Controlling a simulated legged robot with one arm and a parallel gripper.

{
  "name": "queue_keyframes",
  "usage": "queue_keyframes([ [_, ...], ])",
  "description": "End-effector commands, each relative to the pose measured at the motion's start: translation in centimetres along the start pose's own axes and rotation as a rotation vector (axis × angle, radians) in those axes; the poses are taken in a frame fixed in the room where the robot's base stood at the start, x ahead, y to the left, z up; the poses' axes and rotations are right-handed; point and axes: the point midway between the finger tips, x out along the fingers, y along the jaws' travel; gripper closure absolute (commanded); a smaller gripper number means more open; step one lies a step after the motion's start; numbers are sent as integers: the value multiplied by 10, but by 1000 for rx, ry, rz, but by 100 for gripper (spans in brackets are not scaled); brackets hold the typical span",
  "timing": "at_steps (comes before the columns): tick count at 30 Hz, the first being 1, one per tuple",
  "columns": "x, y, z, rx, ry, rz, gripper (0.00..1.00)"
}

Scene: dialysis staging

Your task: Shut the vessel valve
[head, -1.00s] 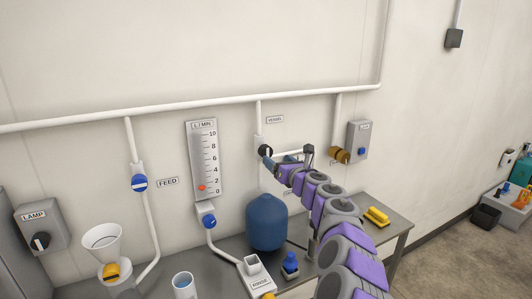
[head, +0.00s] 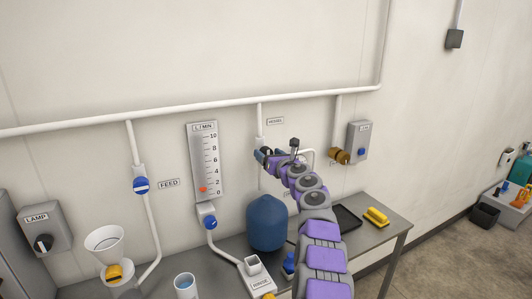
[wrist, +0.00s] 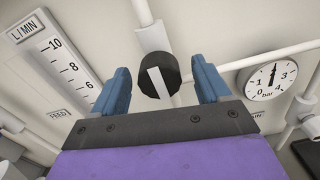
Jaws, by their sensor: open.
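The vessel valve is a round black knob (wrist: 172,68) with a white bar across its face, on a white vertical pipe in the wrist view. The bar runs roughly along the pipe. My gripper (wrist: 160,78) is open, its two blue fingers on either side of the knob with gaps to it; contact is not visible. In the head view my gripper (head: 261,156) is at the pipe below the VESSEL label (head: 275,121) and largely hides the knob. The blue vessel (head: 266,222) stands below it.
A bar gauge (wrist: 270,78) is right of the gripper. The L/MIN scale (head: 204,160) and blue FEED valve (head: 140,185) are to the left. A brown valve (head: 339,156) and grey box (head: 359,141) are right. The bench holds a black tray (head: 347,217) and yellow brush (head: 376,216).

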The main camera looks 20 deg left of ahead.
Motion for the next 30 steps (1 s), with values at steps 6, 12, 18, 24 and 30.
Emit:
queue_keyframes([
  [6,13,-1,-1,0,3,-2,24],
  [12,18,0,-2,6,0,0,24],
  [18,20,1,-4,9,1,3,24],
  [24,20,0,-4,9,1,2,29],
  [30,20,0,-4,8,1,2,48],
])
